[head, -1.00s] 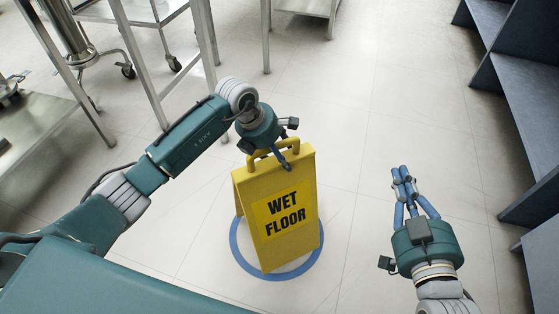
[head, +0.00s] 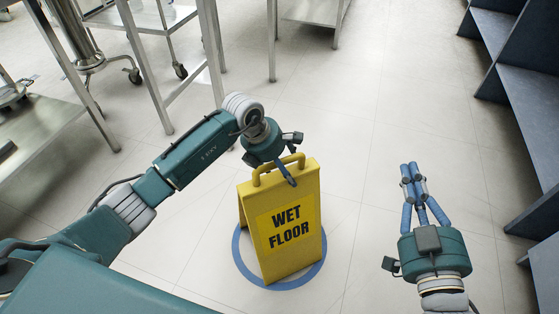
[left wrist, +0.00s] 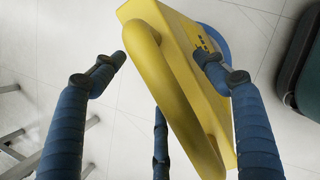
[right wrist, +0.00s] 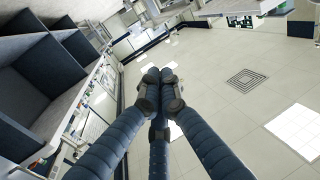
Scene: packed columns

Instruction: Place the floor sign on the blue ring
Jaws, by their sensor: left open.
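The yellow floor sign (head: 305,205) reads "WET FLOOR" and stands upright, legs spread, over the blue ring (head: 240,262) on the floor. The sign's front lower edge overlaps the ring's near band; the rear feet are mostly hidden. My left gripper (head: 279,172) is just above the sign's top handle. In the left wrist view the open fingers of my left gripper (left wrist: 161,75) are spread on both sides of the yellow handle (left wrist: 178,95), with gaps showing. My right gripper (head: 411,170) is shut and empty, off to the right above bare floor.
Metal tables and a wheeled stand (head: 85,50) are at the back left. Dark blue shelving (head: 520,95) lines the right side.

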